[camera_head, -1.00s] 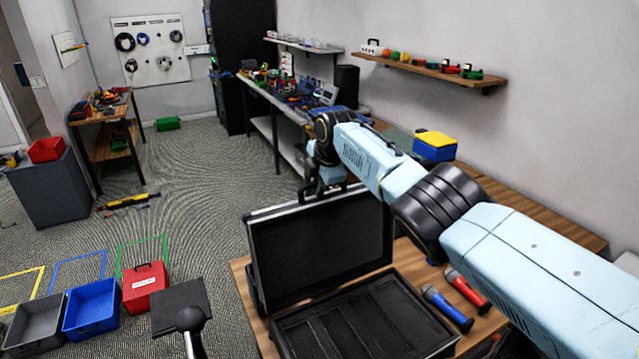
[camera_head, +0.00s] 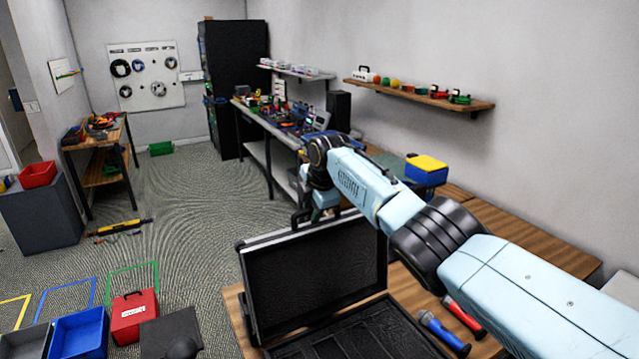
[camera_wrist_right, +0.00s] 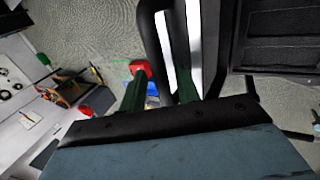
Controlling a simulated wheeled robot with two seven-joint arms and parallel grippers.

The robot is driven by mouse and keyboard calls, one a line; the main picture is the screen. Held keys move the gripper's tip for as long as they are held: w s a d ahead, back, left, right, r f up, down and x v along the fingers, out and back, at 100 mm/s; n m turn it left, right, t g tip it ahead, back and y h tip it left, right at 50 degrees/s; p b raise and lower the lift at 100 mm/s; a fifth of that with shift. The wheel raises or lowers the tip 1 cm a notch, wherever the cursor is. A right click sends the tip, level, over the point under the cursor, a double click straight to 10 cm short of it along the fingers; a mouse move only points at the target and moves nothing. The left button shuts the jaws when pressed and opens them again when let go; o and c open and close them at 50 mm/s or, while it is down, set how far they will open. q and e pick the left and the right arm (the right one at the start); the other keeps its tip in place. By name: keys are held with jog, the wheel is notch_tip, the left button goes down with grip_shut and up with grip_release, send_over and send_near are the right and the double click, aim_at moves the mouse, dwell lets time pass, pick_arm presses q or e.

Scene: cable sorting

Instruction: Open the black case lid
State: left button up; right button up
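The black case (camera_head: 385,335) stands on a wooden bench with its lid (camera_head: 315,270) raised steeply, showing the dark lining and the divided tray below. My right gripper (camera_head: 312,208) is at the lid's top edge. In the right wrist view its two dark green fingers (camera_wrist_right: 162,85) are apart, and a curved black handle (camera_wrist_right: 150,40) passes between them. I cannot tell whether they touch the handle. My left gripper is not in view.
Blue and red microphones (camera_head: 445,332) lie right of the case. A blue-and-yellow box (camera_head: 426,178) stands farther back on the bench. Blue (camera_head: 80,332) and red (camera_head: 134,315) containers stand at lower left. Open floor lies left of the lid.

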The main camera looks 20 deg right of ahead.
jog(key=b+v, duration=0.1)
jog(key=v, duration=1.1)
jog(key=shift+r, duration=0.3)
